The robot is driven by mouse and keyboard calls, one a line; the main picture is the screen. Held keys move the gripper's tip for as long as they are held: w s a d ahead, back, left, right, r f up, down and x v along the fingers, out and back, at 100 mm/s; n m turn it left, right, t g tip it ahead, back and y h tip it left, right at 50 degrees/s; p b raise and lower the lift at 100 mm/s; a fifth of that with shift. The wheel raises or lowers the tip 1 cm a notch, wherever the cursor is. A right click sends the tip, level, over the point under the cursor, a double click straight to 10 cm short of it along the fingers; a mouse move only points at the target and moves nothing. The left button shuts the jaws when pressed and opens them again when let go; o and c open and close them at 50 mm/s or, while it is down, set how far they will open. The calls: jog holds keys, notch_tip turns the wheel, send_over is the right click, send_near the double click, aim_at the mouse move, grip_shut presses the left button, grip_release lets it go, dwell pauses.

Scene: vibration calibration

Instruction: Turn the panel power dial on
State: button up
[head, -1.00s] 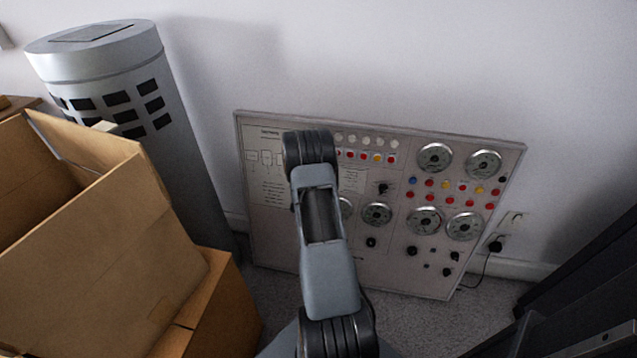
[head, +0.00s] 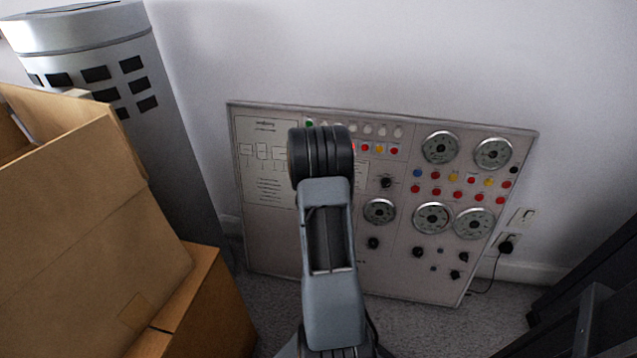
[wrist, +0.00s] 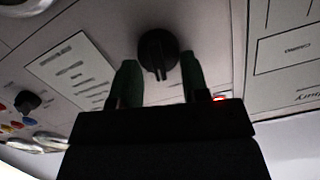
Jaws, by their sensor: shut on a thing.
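The panel (head: 285,226) is a grey board with dials, lamps and knobs, leaning against the wall. The black power dial (wrist: 157,50) shows in the wrist view as a round knob with a raised grip bar. My gripper (wrist: 158,68) has its two dark green fingers on either side of this dial, shut on it. The dial's far side and the exact finger contact are hard to see in the dark picture. In the head view my arm covers the gripper and this dial.
Cardboard boxes (head: 90,235) stand at the left, before a grey cylinder (head: 180,130). Dark furniture (head: 590,265) is at the right. A plug (head: 506,246) with a cable sits in the wall socket. Gauges (head: 440,148) and small knobs (head: 386,182) crowd the panel around my arm.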

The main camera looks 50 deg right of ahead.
jog(key=m+b, duration=0.4)
jog(key=b, duration=0.1)
jog(key=m+b, duration=0.1)
jog(key=b, duration=0.1)
jog(key=shift+s+d+m+t+b, duration=0.35)
jog(key=shift+m+t, duration=0.05)
dwell(0.3)
jog(key=o, duration=0.7)
jog(key=shift+s+d, duration=0.1)
jog(key=shift+o, duration=0.7)
jog(key=shift+a+f, duration=0.1)
jog(key=shift+a, duration=0.1)
